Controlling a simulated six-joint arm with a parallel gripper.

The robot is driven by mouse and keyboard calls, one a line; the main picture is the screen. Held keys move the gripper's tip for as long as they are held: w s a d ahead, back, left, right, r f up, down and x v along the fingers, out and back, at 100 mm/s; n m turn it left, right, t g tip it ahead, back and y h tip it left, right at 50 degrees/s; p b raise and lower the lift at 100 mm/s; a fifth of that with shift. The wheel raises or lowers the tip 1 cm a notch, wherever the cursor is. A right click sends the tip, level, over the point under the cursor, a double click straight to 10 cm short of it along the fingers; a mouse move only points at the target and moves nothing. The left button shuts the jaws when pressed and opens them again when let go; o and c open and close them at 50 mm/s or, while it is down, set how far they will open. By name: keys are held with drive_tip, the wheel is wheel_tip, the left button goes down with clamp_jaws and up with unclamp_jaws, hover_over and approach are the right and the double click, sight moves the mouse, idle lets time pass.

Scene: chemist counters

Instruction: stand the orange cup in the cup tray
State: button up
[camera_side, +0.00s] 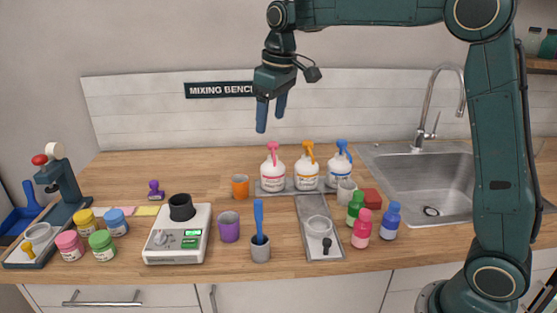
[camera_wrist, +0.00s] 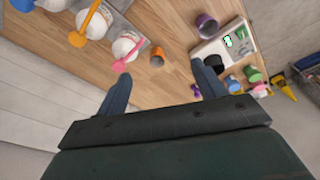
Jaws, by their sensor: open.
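The orange cup (camera_side: 240,186) stands upright on the wooden counter, left of the bottle rack. It also shows in the wrist view (camera_wrist: 157,57), between and beyond my fingertips. A long grey tray (camera_side: 318,250), which looks like the cup tray, lies at the front of the counter.
Three white pump bottles (camera_side: 306,173) stand on a rack right of the orange cup. A purple cup (camera_side: 228,227), a grey cup with a blue tool (camera_side: 260,247) and a scale (camera_side: 178,236) stand nearby. Small coloured bottles (camera_side: 362,228) and the sink (camera_side: 420,185) are farther right.

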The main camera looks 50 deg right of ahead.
drive_tip(key=s+f+m+t, duration=0.1)
drive_tip(key=s+f, duration=0.1)
drive_tip(key=s, duration=1.2)
drive_tip(key=s+a+f+m+t, duration=0.1)
drive_tip(key=s+t, duration=0.1)
drive_tip(key=s, duration=1.3)
drive_tip(key=shift+f+m+t, duration=0.3)
drive_tip(key=shift+f+m, duration=0.1)
drive_tip(key=shift+o, duration=0.4)
drive_tip(key=shift+s+f, duration=0.25)
drive_tip(key=shift+s, duration=0.15)
drive_tip(key=shift+w+r, duration=0.1)
drive_tip(key=shift+w, duration=0.05)
